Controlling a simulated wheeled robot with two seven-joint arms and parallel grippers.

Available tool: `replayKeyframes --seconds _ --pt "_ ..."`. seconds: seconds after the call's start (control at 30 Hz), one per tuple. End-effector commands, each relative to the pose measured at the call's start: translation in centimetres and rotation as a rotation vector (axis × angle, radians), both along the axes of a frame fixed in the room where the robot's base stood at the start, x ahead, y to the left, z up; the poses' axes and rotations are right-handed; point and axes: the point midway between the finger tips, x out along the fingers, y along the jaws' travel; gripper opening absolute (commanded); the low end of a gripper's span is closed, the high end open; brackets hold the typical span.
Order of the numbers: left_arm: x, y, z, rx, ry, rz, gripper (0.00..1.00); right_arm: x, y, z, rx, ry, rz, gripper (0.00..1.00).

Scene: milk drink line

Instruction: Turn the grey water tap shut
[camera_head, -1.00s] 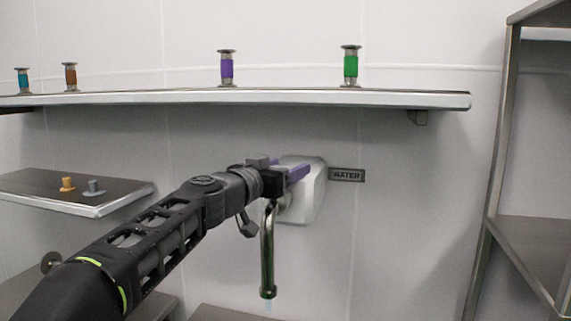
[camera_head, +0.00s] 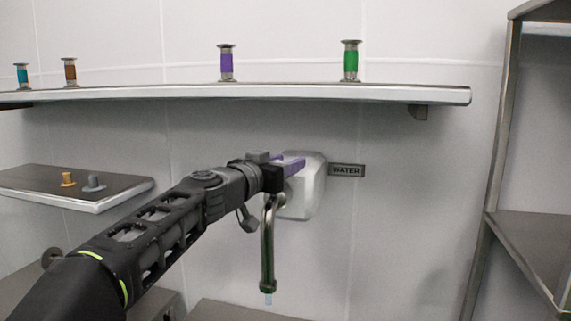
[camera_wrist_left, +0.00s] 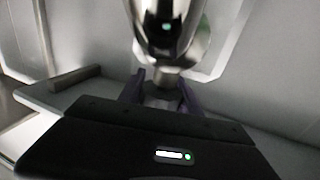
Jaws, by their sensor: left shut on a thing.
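The water tap has a pale housing (camera_head: 310,195) on the wall beside the WATER sign (camera_head: 346,170). Its shiny curved spout (camera_head: 267,245) hangs down, with a short bluish bit of water (camera_head: 268,299) at its mouth. My left gripper (camera_head: 293,164), with purple fingers, is at the tap just above the spout. In the left wrist view, its fingers (camera_wrist_left: 162,92) are on either side of a grey tap part (camera_wrist_left: 163,88), shut on it below the shiny tap body (camera_wrist_left: 165,30). The handle's angle is mostly hidden by the gripper. My right gripper is out of view.
A long wall shelf (camera_head: 300,96) above holds several coloured spools. A metal rack (camera_head: 500,150) stands at the right.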

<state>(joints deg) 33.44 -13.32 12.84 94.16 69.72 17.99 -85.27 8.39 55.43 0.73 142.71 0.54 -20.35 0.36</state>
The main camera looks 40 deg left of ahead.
Motion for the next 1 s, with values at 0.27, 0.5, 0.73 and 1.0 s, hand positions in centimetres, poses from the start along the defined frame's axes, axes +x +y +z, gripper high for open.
replayKeyframes --seconds 0.27,0.5,0.73,1.0 --pt "0.0 0.0 -0.2 0.0 0.001 -0.019 0.0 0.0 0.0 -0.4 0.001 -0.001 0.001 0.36" --pt "0.0 -0.3 -0.4 0.0 -0.001 -0.11 0.0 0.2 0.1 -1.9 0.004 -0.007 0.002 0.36" --pt "0.1 -0.7 -0.6 0.001 0.0 -0.263 0.0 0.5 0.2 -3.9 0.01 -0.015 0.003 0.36" --pt "-0.1 -1.2 -0.3 0.0 0.002 -0.44 0.0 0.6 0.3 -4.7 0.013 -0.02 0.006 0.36"
